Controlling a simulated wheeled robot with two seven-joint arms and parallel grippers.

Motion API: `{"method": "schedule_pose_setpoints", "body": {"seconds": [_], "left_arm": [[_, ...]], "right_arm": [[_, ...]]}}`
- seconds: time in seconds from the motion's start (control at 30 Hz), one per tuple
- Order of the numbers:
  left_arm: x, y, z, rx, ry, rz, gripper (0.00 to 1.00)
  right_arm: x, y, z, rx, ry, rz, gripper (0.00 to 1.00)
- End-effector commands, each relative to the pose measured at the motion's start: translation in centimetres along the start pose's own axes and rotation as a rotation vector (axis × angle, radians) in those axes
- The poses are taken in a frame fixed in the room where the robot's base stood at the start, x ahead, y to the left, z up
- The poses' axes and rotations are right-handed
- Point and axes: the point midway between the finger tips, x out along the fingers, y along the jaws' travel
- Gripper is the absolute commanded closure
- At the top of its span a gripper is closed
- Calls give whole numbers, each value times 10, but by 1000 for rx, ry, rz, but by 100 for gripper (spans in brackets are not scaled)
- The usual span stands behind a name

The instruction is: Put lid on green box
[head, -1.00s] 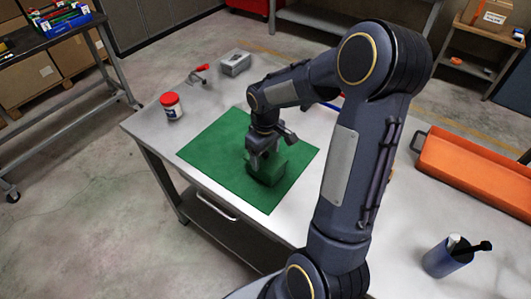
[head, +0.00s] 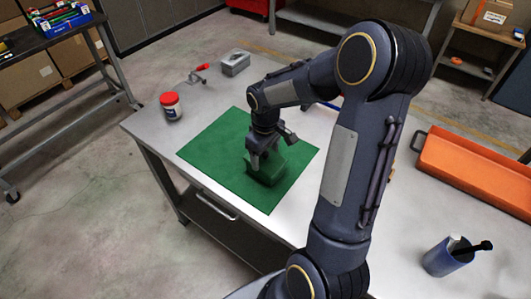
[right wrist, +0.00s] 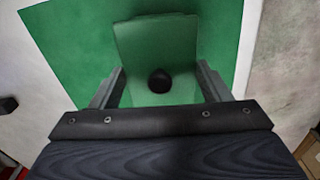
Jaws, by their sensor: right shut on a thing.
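The green box (head: 267,172) stands on the green mat (head: 215,146) on the workbench, and its colour blends with the mat. The green lid (right wrist: 156,40) with a round black knob (right wrist: 159,80) fills the space between my fingers in the right wrist view. My right gripper (head: 262,160) is shut on the lid, with one finger at each side of it (right wrist: 160,72), and is low over the box. The gripper hides part of the box, and I cannot tell whether the lid is seated on it. My left gripper is not in view.
A red-capped jar (head: 171,106) stands left of the mat. A grey box (head: 235,63) and a red-handled tool (head: 198,73) lie at the back. An orange tray (head: 475,175) and a blue cup (head: 447,257) are on the right. The mat's left part is clear.

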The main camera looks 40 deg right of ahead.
Motion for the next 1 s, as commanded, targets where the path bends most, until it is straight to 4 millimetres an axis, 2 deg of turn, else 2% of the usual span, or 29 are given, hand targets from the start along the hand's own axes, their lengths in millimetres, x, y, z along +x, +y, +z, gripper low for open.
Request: {"method": "schedule_pose_setpoints", "body": {"seconds": [0.87, 0.9, 1.0], "left_arm": [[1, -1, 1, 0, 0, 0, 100], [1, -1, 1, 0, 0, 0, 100], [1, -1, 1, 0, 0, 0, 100]], "right_arm": [[2, 0, 0, 0, 0, 0, 52], [2, 0, 0, 0, 0, 0, 25], [2, 0, 0, 0, 0, 0, 11]]}}
